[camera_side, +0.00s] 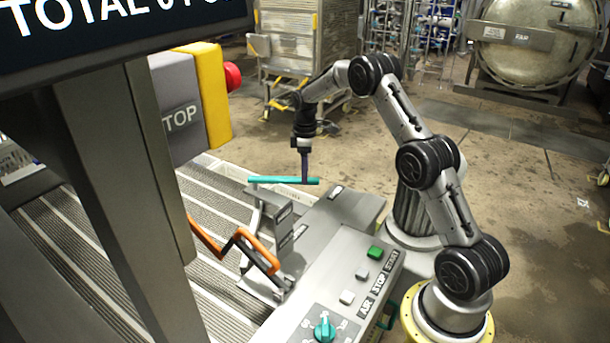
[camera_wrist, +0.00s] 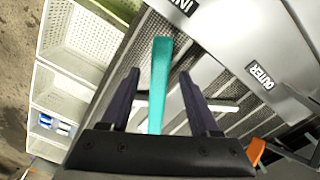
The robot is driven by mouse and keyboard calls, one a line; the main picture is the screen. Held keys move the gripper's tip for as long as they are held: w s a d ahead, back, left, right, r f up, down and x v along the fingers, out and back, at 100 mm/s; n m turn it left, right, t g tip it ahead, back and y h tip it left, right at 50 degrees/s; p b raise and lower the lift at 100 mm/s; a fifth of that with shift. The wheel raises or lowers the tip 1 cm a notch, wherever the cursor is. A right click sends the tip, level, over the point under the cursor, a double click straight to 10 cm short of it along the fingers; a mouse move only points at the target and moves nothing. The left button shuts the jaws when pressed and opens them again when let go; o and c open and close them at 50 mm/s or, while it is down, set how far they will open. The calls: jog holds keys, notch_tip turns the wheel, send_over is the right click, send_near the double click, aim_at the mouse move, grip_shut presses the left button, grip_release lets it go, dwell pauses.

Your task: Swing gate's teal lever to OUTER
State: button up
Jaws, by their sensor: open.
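The teal lever (camera_side: 270,180) is a flat bar on the gate's bracket, lying roughly level in the side view. In the wrist view the teal lever (camera_wrist: 160,75) runs up between my fingers. My gripper (camera_side: 304,180) points down at the lever's right part. In the wrist view my gripper (camera_wrist: 160,90) is open, with one finger on each side of the lever and a gap to each. The OUTER label (camera_wrist: 264,76) is on the grey plate to the right of the lever; a label reading IN, partly cut off, (camera_wrist: 184,6) is at the top.
An orange bent bar (camera_side: 240,245) stands left of the bracket over the ribbed conveyor (camera_side: 215,295). A panel with a green button (camera_side: 375,252) and a teal knob (camera_side: 324,330) lies in front. A yellow stop box with a red button (camera_side: 232,76) is at upper left.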

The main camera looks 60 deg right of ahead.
jog(key=shift+f, duration=0.9)
grip_shut()
jog(key=shift+r, duration=0.1)
dwell(0.8)
